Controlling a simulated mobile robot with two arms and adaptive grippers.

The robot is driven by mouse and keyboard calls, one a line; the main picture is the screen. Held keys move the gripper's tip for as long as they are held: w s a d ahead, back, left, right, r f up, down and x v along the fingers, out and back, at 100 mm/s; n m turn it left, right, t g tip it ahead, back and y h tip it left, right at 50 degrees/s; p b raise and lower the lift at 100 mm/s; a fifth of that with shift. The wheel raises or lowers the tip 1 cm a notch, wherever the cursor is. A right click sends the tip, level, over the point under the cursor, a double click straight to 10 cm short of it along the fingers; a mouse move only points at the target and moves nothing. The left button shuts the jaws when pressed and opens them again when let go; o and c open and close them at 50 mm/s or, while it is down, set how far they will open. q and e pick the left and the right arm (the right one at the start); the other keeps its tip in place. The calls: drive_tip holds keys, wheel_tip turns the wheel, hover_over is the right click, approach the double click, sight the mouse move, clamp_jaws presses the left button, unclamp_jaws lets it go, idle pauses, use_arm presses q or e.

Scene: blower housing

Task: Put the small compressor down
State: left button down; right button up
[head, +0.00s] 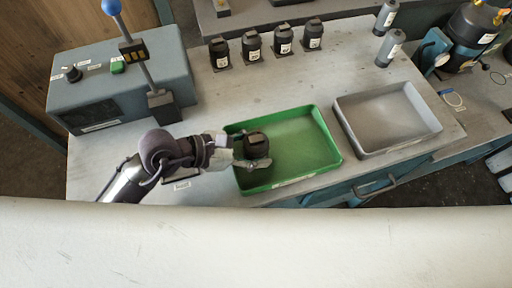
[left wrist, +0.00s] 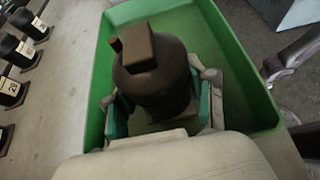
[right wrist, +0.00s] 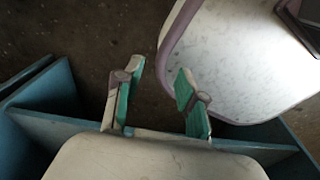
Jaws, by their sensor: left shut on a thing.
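The small compressor (head: 256,145) is a black, rounded can with a box on top. It is upright at the left end of the green tray (head: 311,122). My left gripper (head: 250,158) is shut on it, with a finger on each side, as the left wrist view shows around the compressor (left wrist: 155,80). Whether its base touches the tray floor is hidden. My right gripper (right wrist: 157,95) is open and empty, over dark floor beside blue panels; it is not in the head view.
A grey tray (head: 388,116) stands right of the green one. Several similar black compressors (head: 283,39) stand in a row at the back. A grey-blue control box (head: 120,85) with a post is at the left. Two grey cylinders (head: 390,47) stand at the back right.

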use_arm(q)
drive_tip(key=c, duration=0.8)
unclamp_jaws()
drive_tip(key=shift+f, duration=0.15)
drive_tip(key=o, duration=0.4)
drive_tip(key=shift+o, duration=0.2)
use_arm(e)
drive_tip(key=shift+d+f, duration=0.1)
drive_tip(key=shift+d, duration=0.35)
use_arm(q)
drive_tip(key=shift+r, duration=0.25)
drive_tip(key=b+v, duration=0.1)
drive_tip(key=v, duration=0.4)
drive_tip(key=b+v, duration=0.1)
drive_tip(key=v, duration=0.4)
drive_tip(key=shift+s+a+f, duration=0.1)
drive_tip(key=shift+a, duration=0.25)
drive_tip(key=shift+s+a+r+b, duration=0.15)
drive_tip(key=shift+a+r+b, duration=0.15)
drive_tip(key=shift+a+r, duration=0.15)
use_arm(e)
wheel_tip(320, 180, down, 2)
drive_tip(key=shift+f, duration=0.2)
